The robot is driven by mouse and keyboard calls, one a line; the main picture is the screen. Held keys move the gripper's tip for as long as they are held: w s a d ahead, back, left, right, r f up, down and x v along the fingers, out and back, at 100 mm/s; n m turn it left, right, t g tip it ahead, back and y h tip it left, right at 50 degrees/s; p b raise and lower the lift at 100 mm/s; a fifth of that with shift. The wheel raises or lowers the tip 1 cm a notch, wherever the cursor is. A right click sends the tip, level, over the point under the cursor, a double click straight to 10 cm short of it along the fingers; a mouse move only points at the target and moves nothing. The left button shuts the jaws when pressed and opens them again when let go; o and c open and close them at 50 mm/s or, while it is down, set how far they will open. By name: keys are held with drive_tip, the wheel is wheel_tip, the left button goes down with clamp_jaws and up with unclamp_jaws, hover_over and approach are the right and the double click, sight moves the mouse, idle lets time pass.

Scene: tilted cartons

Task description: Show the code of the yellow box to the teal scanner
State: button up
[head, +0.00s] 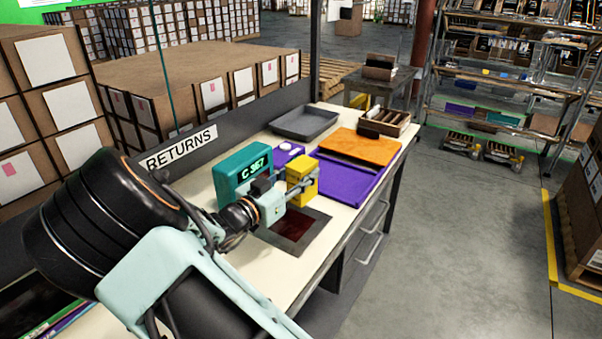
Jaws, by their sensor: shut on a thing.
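The yellow box (302,186) is held up in my gripper (304,183), just in front of the teal scanner. The jaws are shut on it. The teal scanner (229,178) stands at the back of the cream table and its display reads what looks like "C 3167". A dark red glass window (293,226) in a grey frame lies flat in the tabletop, below and in front of the box. No code shows on the faces of the box I can see; its other faces are hidden.
A purple tray (350,190), an orange board (375,149), a dark grey tray (305,122) and a wooden crate (396,122) occupy the table's far part. A small purple object (287,152) sits behind the box. A "RETURNS" panel (180,150) borders the back edge.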

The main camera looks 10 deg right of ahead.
drive_tip(key=shift+r+p, duration=2.65)
drive_tip(key=shift+r, duration=0.5)
drive_tip(key=shift+f, duration=0.1)
